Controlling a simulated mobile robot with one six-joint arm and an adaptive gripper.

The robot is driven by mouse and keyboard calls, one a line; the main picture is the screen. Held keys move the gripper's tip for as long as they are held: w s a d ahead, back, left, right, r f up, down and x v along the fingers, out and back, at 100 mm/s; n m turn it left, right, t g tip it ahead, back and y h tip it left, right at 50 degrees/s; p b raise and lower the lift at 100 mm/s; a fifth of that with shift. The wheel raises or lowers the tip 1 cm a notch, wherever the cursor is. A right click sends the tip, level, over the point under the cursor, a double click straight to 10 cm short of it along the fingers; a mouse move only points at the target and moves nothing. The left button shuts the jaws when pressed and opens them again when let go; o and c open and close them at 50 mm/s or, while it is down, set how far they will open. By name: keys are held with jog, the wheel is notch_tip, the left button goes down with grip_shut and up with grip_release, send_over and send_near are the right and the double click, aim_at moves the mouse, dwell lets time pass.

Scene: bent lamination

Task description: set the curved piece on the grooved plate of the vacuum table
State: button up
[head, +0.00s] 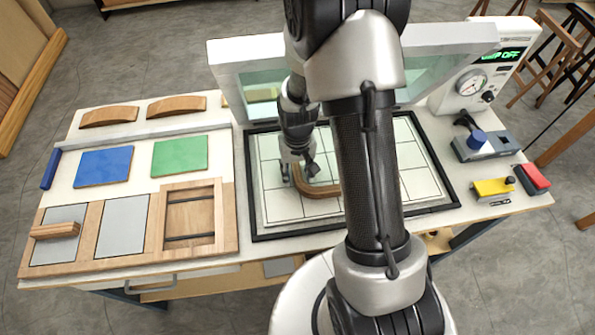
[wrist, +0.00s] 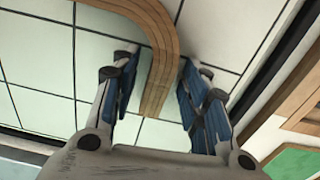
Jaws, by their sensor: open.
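The curved piece (head: 322,191), a bent strip of layered wood, lies on the pale grooved plate (head: 280,207) of the vacuum table, partly hidden behind my arm in the head view. In the wrist view the curved piece (wrist: 163,62) runs between my fingers, its end near the palm and its bend going off the top edge. My gripper (head: 300,178) is open over the plate. In the wrist view my gripper (wrist: 158,68) has a finger on each side of the strip, with gaps showing. The grooves show as dark lines on the plate (wrist: 40,65).
A raised glass-fronted lid (head: 235,75) stands behind the plate, with a gauge unit (head: 470,82) at the right. Blue (head: 104,167) and green (head: 180,155) pads, wooden arcs (head: 110,116) and a wooden tray (head: 148,226) fill the left. Small tools (head: 490,188) lie at the right.

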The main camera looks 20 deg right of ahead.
jog(key=s+a+r+n+t+p, duration=0.1)
jog(key=s+a+r+p, duration=0.15)
jog(key=r, duration=1.05)
jog(key=s+a+r+t+p, duration=0.15)
jog(key=s+r, duration=0.25)
jog(key=r, duration=1)
jog(key=s+a+r+n+t, duration=0.1)
jog(key=s+a+r+t, duration=0.1)
jog(key=s+r, duration=0.4)
jog(key=s, duration=0.5)
jog(key=shift+s+a+r+n, duration=0.3)
jog(key=shift+a+r, duration=0.05)
jog(key=shift+f, duration=0.25)
